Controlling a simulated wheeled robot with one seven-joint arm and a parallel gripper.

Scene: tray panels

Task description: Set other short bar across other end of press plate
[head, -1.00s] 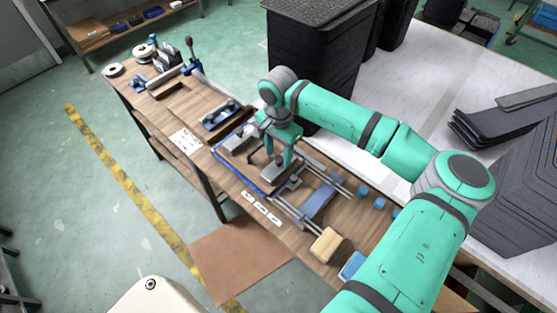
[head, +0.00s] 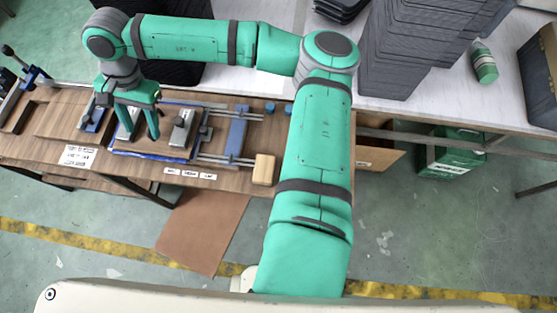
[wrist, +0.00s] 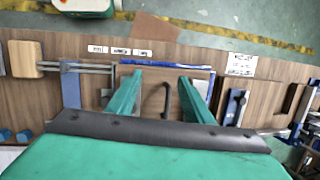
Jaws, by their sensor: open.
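The press plate (head: 152,153) lies on the wooden bench, a board with blue edging; it also shows in the wrist view (wrist: 150,73). A short grey bar with a knob (head: 180,131) lies across its right end in the head view. Another grey bar (head: 127,121) is at its left end, partly behind my fingers; it seems to be the grey piece beside the right finger in the wrist view (wrist: 200,86). My gripper (head: 143,138) is open and empty over the plate. A dark handle (wrist: 166,99) shows between its fingers in the wrist view. Whether either bar touches the plate is unclear.
A blue clamp on metal rails (head: 236,133) and a wooden block (head: 263,169) stand right of the plate. A blue fixture (head: 94,118) stands left. Small blue cubes (head: 270,107) sit behind the rails. Labels (head: 188,174) lie along the front edge. Dark stacked trays (head: 420,50) fill the back right.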

